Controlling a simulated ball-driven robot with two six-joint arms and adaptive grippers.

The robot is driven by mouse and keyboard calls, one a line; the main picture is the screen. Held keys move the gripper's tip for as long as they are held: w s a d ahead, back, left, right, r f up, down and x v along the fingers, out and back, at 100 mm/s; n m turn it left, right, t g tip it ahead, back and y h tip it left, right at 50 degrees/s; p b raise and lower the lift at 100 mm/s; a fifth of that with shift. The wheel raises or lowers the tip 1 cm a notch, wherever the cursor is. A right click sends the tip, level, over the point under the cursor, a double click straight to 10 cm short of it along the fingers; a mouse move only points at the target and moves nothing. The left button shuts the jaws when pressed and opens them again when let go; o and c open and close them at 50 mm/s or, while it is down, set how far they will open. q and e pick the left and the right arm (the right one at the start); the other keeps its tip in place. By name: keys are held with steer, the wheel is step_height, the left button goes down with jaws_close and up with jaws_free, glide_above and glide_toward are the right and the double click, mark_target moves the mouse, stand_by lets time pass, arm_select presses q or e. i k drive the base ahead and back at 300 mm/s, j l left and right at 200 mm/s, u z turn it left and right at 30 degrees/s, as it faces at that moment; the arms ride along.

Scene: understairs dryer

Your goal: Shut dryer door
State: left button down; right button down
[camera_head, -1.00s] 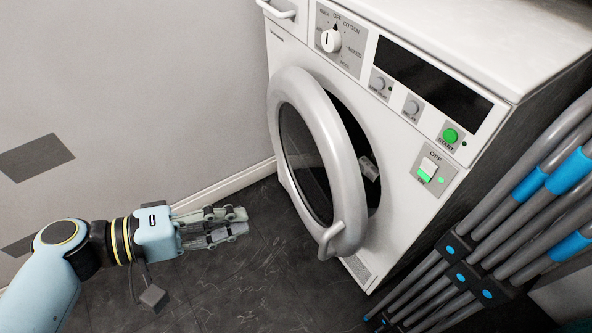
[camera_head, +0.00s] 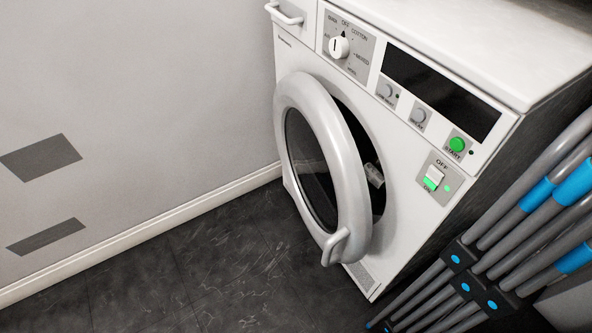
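The white dryer (camera_head: 405,215) stands against the wall. Its round door (camera_head: 352,195), with a thick pale rim and dark glass, is partly open. The door is hinged on the left side, and a dark gap shows along its right edge. The door handle (camera_head: 335,247) is at the lower right of the rim. Something small and pale shows in the gap behind the door; I cannot tell what it is. Neither of my grippers is in view.
A folded rack of grey tubes with blue parts (camera_head: 540,190) stands close to the dryer's right side. The wall (camera_head: 150,90) is on the left. The dark floor (camera_head: 210,265) in front of the door is clear.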

mark_target(321, 160)
steer(key=j+z, duration=0.25)
steer(key=j, duration=0.55)
steer(key=k+j+z, duration=0.2)
steer(key=j, duration=0.6)
steer(key=i+j, duration=0.05)
